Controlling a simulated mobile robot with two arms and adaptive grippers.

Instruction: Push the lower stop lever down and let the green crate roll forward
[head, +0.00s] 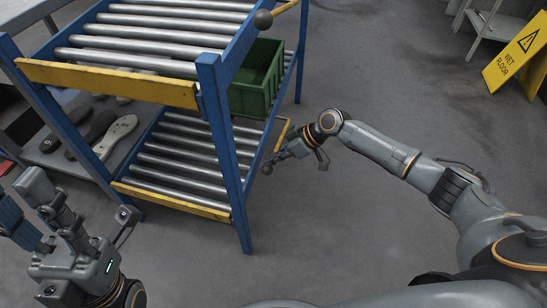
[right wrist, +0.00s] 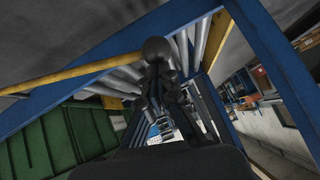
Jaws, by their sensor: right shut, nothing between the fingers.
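The lower stop lever (head: 282,134) is a yellow bar with a dark ball knob at the right side of the lower roller level. The knob also shows in the right wrist view (right wrist: 157,48), just past my fingertips. The green crate (head: 250,97) sits on the lower rollers toward the back, behind a blue post; its green wall fills the lower left of the wrist view (right wrist: 60,140). My right gripper (head: 273,160) is shut and empty, its tips right by the knob; I cannot tell if they touch. My left gripper (head: 25,195) is open and empty at the lower left.
The blue rack has upper rollers (head: 150,38) with a yellow front rail (head: 110,82) and lower rollers (head: 180,160) whose front stretch is bare. Another ball-ended lever (head: 263,19) is at the upper level. Shoe soles (head: 115,135) lie at left. A wet floor sign (head: 515,55) stands far right.

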